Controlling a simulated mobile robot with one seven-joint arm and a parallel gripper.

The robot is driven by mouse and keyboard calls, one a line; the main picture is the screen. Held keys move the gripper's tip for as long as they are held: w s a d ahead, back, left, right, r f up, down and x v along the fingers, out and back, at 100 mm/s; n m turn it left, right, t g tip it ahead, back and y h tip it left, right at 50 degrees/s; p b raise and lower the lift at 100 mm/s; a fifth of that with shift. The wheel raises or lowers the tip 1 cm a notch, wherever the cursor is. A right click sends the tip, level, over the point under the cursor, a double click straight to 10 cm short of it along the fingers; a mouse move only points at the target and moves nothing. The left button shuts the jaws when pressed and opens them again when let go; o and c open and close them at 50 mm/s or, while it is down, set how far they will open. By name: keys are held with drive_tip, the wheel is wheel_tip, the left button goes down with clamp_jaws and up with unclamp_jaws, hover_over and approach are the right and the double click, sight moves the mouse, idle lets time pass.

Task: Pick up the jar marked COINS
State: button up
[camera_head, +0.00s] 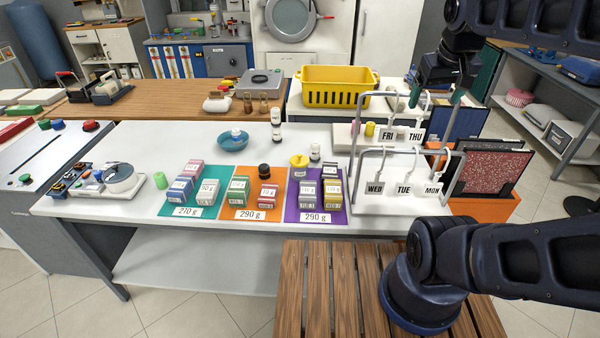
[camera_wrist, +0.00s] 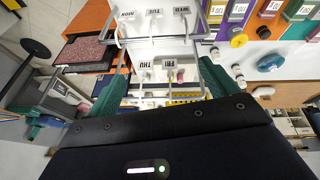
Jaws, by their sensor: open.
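I cannot read the word COINS on any container. Small containers in the head view include a pair of brown jars (camera_head: 263,103) on the wooden counter, and a white bottle (camera_head: 276,132) on the white table. My gripper (camera_head: 436,96) is open and empty, raised above the right end of the table over the metal racks. Its green fingers frame the racks in the wrist view (camera_wrist: 162,80).
Metal racks with day tags (camera_head: 404,189) stand at the table's right end, by an orange bin (camera_head: 489,207). A yellow basket (camera_head: 336,75) stands behind. Boxes on teal, orange and purple mats, a blue bowl (camera_head: 233,143) and a scale (camera_head: 122,180) occupy the white table.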

drive_tip(key=w+a+n+t+h, duration=0.1)
drive_tip(key=w+a+n+h, duration=0.5)
drive_tip(key=w+a+n, duration=0.85)
drive_tip(key=a+n+t, duration=0.7)
drive_tip(key=a+n, duration=0.8)
drive_tip(key=a, duration=0.8)
approach(299, 166)
wheel_tip(299, 166, down, 2)
drive_tip(key=w, duration=0.3)
drive_tip(key=shift+d+f+y, duration=0.1)
drive_tip(key=shift+f+y, duration=0.2)
drive_tip(key=shift+f, duration=0.1)
drive_tip(key=shift+x, duration=5.2)
drive_tip(key=shift+w+r, duration=0.1)
drive_tip(key=shift+r, duration=0.05)
drive_tip(key=c, duration=1.3)
